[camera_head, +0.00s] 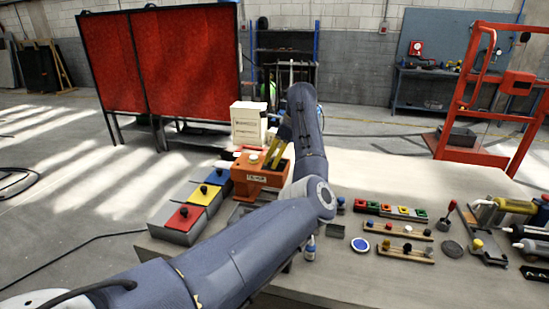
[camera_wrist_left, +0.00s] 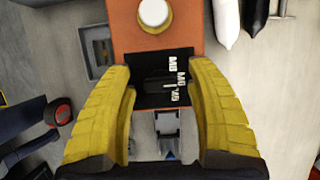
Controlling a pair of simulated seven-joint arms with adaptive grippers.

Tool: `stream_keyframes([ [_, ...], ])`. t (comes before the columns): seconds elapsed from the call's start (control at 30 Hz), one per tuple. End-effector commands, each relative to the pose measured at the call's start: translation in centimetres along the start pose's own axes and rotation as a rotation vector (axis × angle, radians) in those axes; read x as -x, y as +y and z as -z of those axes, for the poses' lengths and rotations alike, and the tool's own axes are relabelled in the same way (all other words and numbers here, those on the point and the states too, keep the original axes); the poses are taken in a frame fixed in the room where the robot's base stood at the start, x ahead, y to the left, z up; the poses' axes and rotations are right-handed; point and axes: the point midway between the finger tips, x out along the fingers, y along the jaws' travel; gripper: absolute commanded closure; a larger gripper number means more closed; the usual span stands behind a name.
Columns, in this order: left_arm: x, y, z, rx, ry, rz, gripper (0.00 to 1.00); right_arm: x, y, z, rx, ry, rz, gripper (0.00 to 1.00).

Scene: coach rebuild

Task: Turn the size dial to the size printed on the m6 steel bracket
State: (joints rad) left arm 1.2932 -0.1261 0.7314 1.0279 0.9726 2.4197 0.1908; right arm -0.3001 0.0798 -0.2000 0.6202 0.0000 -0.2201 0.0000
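The orange box (camera_head: 262,170) stands on the table, partly behind my left arm. In the left wrist view the orange box (camera_wrist_left: 185,35) has a white round knob (camera_wrist_left: 153,13) on top and a black size dial (camera_wrist_left: 158,87) on a black plate. White size marks beside the dial start with M; their numbers are hard to read. A pale line on the dial points toward the marks. My left gripper (camera_wrist_left: 161,84) is open, its yellow fingers on either side of the dial; contact is unclear. It also shows in the head view (camera_head: 278,146). I cannot identify the m6 steel bracket. My right gripper is out of view.
A white box (camera_head: 248,122) stands behind the orange box. Red (camera_head: 184,217), yellow (camera_head: 203,194) and blue (camera_head: 217,175) lidded bins stand at the left edge. Wooden racks (camera_head: 398,230), coloured blocks and bottles crowd the right. The table's back right is clear.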

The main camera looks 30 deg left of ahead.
Motion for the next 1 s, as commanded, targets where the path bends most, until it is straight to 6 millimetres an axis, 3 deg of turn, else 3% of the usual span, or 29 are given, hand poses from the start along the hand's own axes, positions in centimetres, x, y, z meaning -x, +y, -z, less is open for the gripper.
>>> stream_keyframes([
  [0.37,0.8,0.0,0.3,-0.003,0.005,0.000,0.44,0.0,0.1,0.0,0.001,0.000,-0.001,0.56],
  [1.0,10.5,0.0,0.1,-0.003,0.003,0.000,0.44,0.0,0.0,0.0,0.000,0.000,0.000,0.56],
])
